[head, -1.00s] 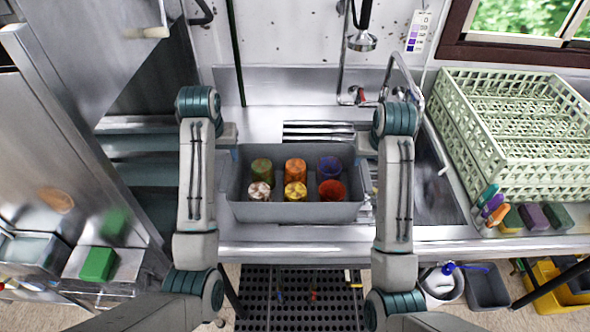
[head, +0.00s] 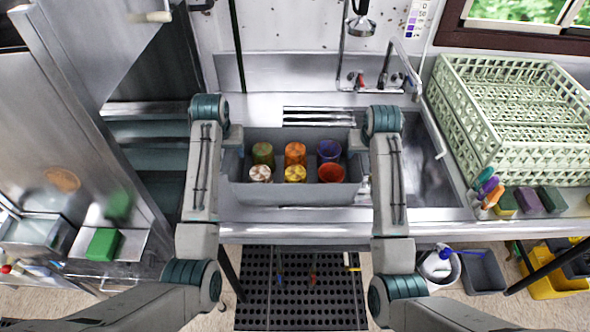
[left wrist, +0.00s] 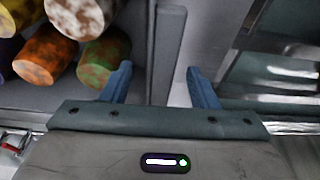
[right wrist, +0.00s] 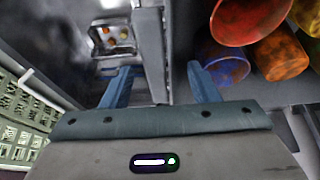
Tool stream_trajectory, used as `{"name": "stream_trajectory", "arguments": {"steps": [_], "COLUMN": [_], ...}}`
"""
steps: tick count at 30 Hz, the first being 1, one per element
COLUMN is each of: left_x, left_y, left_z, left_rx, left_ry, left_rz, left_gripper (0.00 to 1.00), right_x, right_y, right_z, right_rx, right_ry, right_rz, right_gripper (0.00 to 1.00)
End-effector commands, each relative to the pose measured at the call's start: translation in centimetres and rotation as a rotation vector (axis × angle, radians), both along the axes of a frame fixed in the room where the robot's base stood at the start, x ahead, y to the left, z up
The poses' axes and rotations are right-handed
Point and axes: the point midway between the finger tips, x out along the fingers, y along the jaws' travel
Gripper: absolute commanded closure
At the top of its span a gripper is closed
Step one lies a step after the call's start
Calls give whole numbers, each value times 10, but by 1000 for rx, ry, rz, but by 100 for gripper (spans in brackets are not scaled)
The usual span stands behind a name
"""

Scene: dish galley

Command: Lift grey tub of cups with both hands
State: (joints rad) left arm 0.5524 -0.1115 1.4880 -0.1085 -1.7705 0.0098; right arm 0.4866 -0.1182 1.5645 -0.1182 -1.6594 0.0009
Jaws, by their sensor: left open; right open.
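The grey tub (head: 295,194) stands on the metal counter by the sink and holds several coloured cups in two rows, among them an orange cup (head: 295,153), a purple cup (head: 329,150) and a red cup (head: 331,173). My left gripper (left wrist: 162,85) is open at the tub's left side, with the grey side wall (left wrist: 166,50) between its fingers. My right gripper (right wrist: 161,85) is open at the right side, with that side wall (right wrist: 152,50) between its fingers. Whether the fingers touch the walls I cannot tell. In the head view my arms partly hide the tub's sides.
A pale green rack (head: 520,120) stands on the counter at the right, with several sponges and brushes before it. A tap (head: 400,80) rises behind the sink. A tall metal cabinet (head: 70,110) is at the left. A black mat (head: 300,290) lies on the floor.

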Motion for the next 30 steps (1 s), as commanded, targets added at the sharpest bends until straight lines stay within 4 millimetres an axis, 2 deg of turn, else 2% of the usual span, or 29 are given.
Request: {"name": "stream_trajectory", "arguments": {"steps": [6,16,17,24,25,30], "left_x": [5,6,6,6,6,6], "left_y": [0,0,0,0,0,0], "left_z": [-18,-20,-20,-20,-20,-20], "left_rx": [0,1,1,1,1,1], "left_ry": [0,-1,-1,-1,0,0], "left_rz": [0,0,0,0,0,0], "left_gripper": [46,46,50,97,100,100], "right_x": [7,8,8,8,8,8], "right_y": [0,0,0,0,0,0], "right_z": [-17,-20,-20,-20,-20,-20], "right_rx": [0,0,0,0,0,0], "right_ry": [0,-1,-1,-1,-1,-1], "right_rz": [0,0,0,0,0,0], "right_gripper": [45,45,49,96,100,100]}}
